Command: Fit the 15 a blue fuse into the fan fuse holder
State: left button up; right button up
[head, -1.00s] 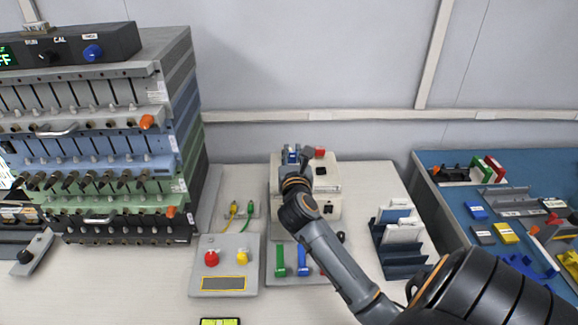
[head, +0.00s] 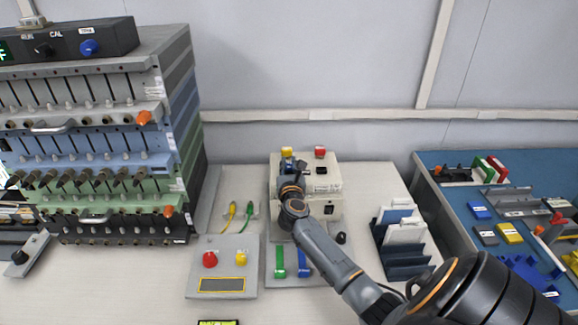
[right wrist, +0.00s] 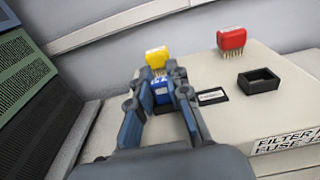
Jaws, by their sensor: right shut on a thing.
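My right gripper (right wrist: 160,95) is shut on the blue fuse (right wrist: 162,87), with one finger on each side of it. In the head view the right gripper (head: 291,170) is over the left part of the cream box's top (head: 328,187). The fuse's lower end and whatever is directly under it are hidden by the fingers, so I cannot tell whether it sits in a holder. A small label (right wrist: 212,96), too small to read, lies just right of the fingers. My left gripper is not in view.
A yellow fuse (right wrist: 157,57) and a red fuse (right wrist: 231,39) stand at the box's back. An empty black holder (right wrist: 259,80) is at right, above a "FILTER FUSE" label (right wrist: 287,139). A module rack (head: 120,150) stands left; a slotted rack (head: 402,240) stands right.

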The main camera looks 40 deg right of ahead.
jog(key=shift+f, duration=0.15)
jog(key=o, duration=0.8)
jog(key=shift+c, duration=0.2)
jog(key=shift+r, duration=0.3)
jog(key=shift+s+a+f, duration=0.1)
jog(key=shift+s+a, duration=0.15)
jog(key=v, duration=1.1)
jog(key=shift+s, duration=0.2)
